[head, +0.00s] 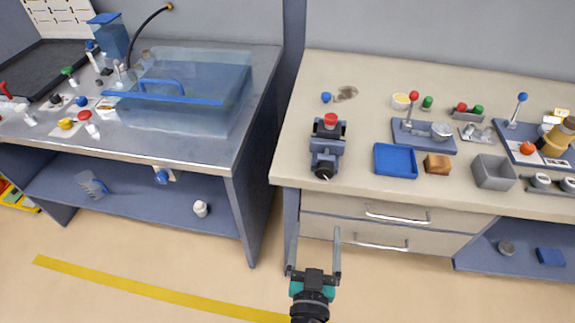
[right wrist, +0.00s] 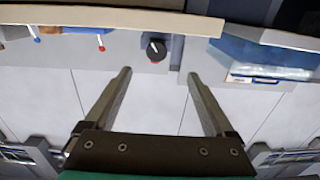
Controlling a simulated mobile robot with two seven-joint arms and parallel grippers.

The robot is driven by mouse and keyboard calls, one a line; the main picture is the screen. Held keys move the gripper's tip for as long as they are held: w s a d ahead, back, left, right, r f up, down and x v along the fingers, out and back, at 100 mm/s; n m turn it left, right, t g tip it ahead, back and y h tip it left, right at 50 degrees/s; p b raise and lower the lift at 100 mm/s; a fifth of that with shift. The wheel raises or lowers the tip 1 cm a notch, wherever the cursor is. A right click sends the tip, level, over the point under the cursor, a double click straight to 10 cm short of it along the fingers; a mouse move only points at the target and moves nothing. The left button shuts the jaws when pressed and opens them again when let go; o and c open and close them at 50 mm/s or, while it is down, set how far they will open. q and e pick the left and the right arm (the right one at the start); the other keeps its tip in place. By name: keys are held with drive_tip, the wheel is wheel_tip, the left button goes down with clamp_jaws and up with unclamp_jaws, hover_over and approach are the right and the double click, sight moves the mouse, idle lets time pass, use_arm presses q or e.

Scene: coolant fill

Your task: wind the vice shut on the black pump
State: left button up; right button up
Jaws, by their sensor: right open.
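The blue-grey vice (head: 327,146) stands at the front edge of the right bench, near its left end. A dark part with a red top (head: 330,120), which looks like the black pump, sits at the vice's jaws; I cannot tell how tightly it is held. The vice's round black winding knob (head: 323,172) faces the front; it also shows in the right wrist view (right wrist: 156,50), with a white mark. My right gripper (head: 316,231) is open and empty in front of the bench, apart from the knob. In the right wrist view its fingers (right wrist: 160,73) point towards the knob. My left gripper is out of view.
Right of the vice lie a blue tray (head: 396,161), a brown block (head: 437,165) and a grey bin (head: 493,172). Drawers (head: 390,228) are below the bench front. A left bench (head: 185,152) carries a clear tank (head: 185,90). The floor before the benches is free.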

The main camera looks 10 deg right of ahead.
sight(324, 174)
drive_tip(key=shift+m+h, duration=0.3)
drive_tip(key=x, duration=0.5)
drive_tip(key=b+x, duration=0.1)
drive_tip(key=x, duration=0.4)
drive_tip(key=r+x, duration=0.1)
drive_tip(key=x, duration=0.4)
drive_tip(key=shift+w+b, duration=0.25)
drive_tip(key=shift+b, duration=0.05)
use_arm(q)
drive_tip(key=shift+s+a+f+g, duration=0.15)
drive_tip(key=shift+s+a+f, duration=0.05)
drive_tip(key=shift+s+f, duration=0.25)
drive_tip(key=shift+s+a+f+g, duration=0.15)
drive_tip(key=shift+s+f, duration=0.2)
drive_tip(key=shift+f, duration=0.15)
use_arm(e)
drive_tip(key=c, duration=1.4)
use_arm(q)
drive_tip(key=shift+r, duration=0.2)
use_arm(e)
drive_tip(key=shift+m, duration=0.7)
